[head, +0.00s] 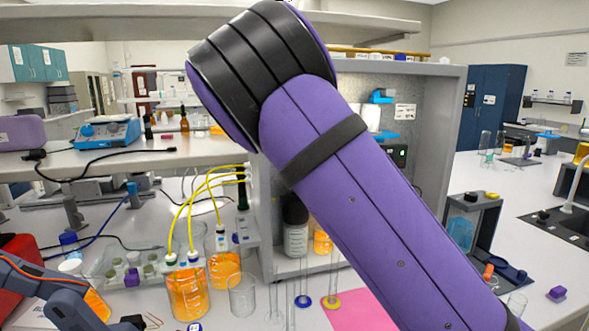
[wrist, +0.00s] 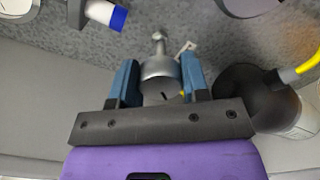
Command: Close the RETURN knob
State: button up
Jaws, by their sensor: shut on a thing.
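In the wrist view, a round grey metal knob (wrist: 158,70) with a dark slot-like mark on its near face stands out from a speckled grey panel (wrist: 215,45). A thin metal stem with a small end piece shows beyond it, and a small white tag is just to its right. No lettering is readable, so I cannot confirm the RETURN label. My gripper (wrist: 159,82) has its two blue fingers on either side of the knob, shut on it. In the head view my purple arm hides the knob and the gripper.
In the wrist view, a dark round-shouldered bottle (wrist: 245,92) stands close right of the gripper, by a yellow tube (wrist: 309,63). A blue-and-white fitting (wrist: 106,15) is at upper left. In the head view, orange-filled beakers (head: 187,293) with yellow tubes stand left of my arm.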

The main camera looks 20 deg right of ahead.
jog(key=m, duration=0.7)
jog(key=shift+d, duration=0.1)
jog(key=m, duration=0.8)
jog(key=shift+f+m, duration=0.1)
jog(key=shift+m, duration=0.2)
jog(key=m, duration=1.1)
jog(key=shift+f+m, duration=0.1)
jog(key=shift+m, duration=0.3)
jog(key=o, duration=0.9)
jog(key=shift+o, duration=0.2)
